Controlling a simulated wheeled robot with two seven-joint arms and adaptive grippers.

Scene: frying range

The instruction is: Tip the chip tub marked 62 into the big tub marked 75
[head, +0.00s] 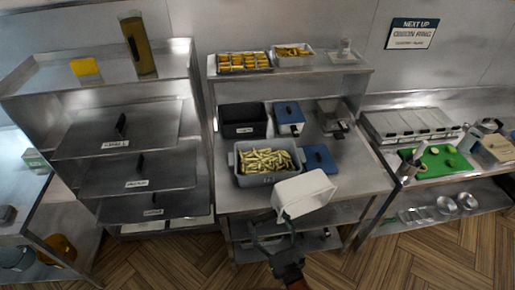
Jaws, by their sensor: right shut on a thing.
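A white tub (304,192) is in my right gripper (287,216), just right of and in front of a big grey tub. The white tub is tilted, and I cannot see its inside or read a number on it. The right gripper is shut on the tub's near left edge. The big grey tub (242,174) stands upright on the steel counter and holds many yellow chips (266,160). A small mark on its front is too small to read. My left gripper is not in view.
Behind the grey tub are a black labelled bin (243,121), a blue-lidded box (288,116) and a grey container (333,115). A blue lid (319,158) lies to its right. A raised shelf (330,69) holds food trays.

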